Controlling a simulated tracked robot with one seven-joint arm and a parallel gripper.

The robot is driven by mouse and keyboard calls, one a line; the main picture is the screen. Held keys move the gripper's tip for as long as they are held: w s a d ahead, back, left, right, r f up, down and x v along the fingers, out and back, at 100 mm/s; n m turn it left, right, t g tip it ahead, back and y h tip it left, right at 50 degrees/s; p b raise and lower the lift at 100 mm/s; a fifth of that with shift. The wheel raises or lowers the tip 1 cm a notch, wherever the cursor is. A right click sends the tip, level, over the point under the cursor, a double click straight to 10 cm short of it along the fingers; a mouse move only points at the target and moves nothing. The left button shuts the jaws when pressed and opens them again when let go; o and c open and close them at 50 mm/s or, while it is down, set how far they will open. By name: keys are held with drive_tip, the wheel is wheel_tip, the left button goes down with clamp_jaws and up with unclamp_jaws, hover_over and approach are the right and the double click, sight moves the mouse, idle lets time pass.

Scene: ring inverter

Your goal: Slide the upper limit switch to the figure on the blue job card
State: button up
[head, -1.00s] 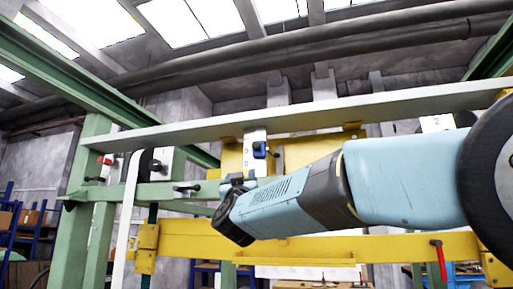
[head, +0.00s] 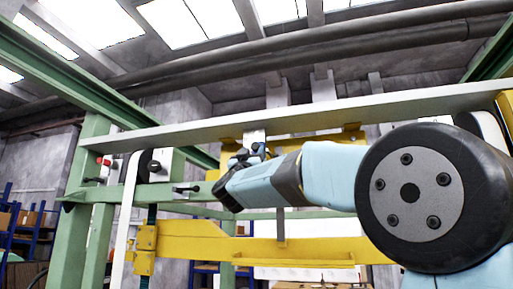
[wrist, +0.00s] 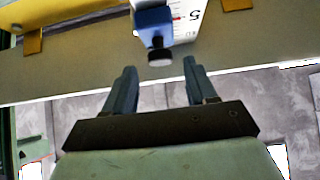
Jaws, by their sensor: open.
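The limit switch is a blue slider block (wrist: 154,18) with a black knob (wrist: 160,57), set on a white scale plate (wrist: 190,22) with red marks and a figure that looks like 5. In the head view the blue slider (head: 258,149) shows just past my gripper (head: 238,157), which partly covers it and the plate. In the wrist view my gripper (wrist: 159,80) is open and empty. Its two fingers point at the knob, which lies between their lines, just beyond the tips and apart from them. I cannot make out a blue job card.
A long grey beam (head: 330,115) runs across above my gripper. A yellow cross beam (head: 190,247) lies lower, and a green frame post (head: 85,190) stands at left. A black knob (head: 187,188) sticks out left of my gripper.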

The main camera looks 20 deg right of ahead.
sight(255, 147)
drive_tip(key=shift+x, duration=2.6)
clamp_jaws()
